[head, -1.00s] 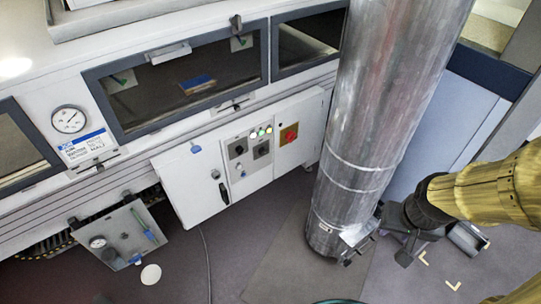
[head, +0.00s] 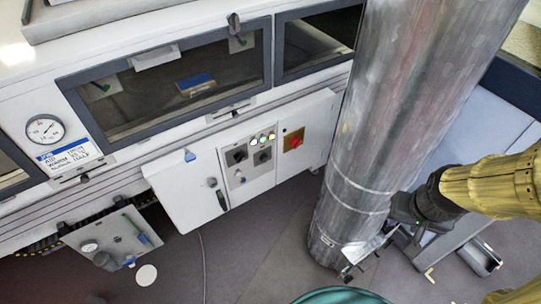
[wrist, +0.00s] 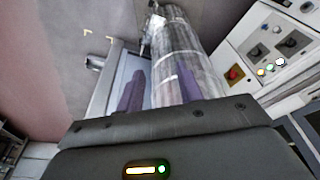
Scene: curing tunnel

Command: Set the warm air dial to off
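The control panel (head: 250,160) on the white cabinet carries two dark dials, a left dial (head: 236,156) and a right dial (head: 263,156). Their labels and pointer positions are too small to read, so I cannot tell which is the warm air dial. In the wrist view the dials (wrist: 258,52) (wrist: 290,42) show at the upper right. My gripper (wrist: 160,90) has its two purple fingers apart with nothing held between them. In the head view my gripper (head: 408,222) is right of the metal duct, well away from the panel; its fingers cannot be made out.
A thick metal duct (head: 385,130) stands between my arm and the panel. A red knob (head: 294,140) on a yellow plate and several lit lamps (head: 262,138) are near the dials. Floor before the cabinet (head: 225,265) is mostly clear.

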